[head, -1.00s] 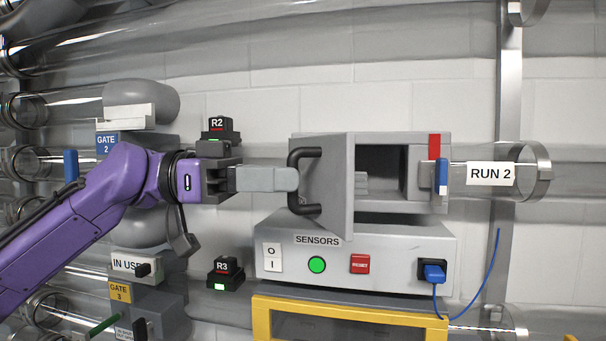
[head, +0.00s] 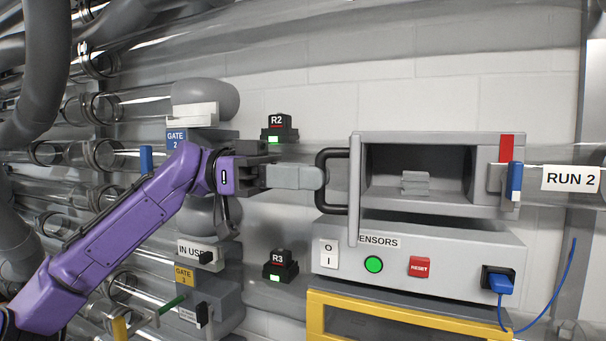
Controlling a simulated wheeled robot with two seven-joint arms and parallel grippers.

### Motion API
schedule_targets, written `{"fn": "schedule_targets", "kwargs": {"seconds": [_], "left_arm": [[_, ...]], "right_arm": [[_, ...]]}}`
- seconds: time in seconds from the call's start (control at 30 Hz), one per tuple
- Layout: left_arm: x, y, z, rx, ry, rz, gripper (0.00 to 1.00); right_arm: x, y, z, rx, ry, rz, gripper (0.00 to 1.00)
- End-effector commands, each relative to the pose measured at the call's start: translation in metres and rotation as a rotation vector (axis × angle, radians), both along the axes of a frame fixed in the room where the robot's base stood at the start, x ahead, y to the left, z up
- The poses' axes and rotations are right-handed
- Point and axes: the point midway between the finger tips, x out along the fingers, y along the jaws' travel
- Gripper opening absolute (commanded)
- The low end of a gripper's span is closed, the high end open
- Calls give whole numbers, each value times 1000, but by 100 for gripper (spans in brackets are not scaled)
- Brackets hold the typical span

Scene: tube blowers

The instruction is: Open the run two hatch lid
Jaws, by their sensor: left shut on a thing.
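The run two hatch is a grey box (head: 430,207) on the tube beside the RUN 2 label (head: 571,179). Its lid (head: 354,190) is swung out on the left side and shows nearly edge-on. The box's front is open, and a small grey block (head: 415,183) lies inside. My left gripper (head: 322,178) is shut on the lid's black handle (head: 333,206); the fingers hide part of the handle. My right gripper is not in view.
Below the hatch is the sensors panel (head: 452,246) with a green button (head: 374,264), a red reset button (head: 419,267) and a blue plug (head: 501,284). A blue latch lever (head: 515,182) is at the hatch's right. A yellow frame (head: 390,311) is lower down.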

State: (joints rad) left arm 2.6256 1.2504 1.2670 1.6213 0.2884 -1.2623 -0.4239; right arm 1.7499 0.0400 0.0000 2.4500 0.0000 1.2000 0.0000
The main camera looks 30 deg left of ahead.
Motion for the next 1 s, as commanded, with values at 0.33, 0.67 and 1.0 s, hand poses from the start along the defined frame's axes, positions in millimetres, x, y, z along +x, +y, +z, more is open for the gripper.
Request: {"fn": "schedule_targets", "kwargs": {"seconds": [0.33, 0.67, 1.0], "left_arm": [[2, 4, 5, -14, 0, 13, 40], [1, 4, 2, -10, 1, 12, 40], [1, 3, 2, -9, 1, 9, 40]], "right_arm": [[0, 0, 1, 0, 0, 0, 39], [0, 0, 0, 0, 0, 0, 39], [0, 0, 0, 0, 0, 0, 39]]}}
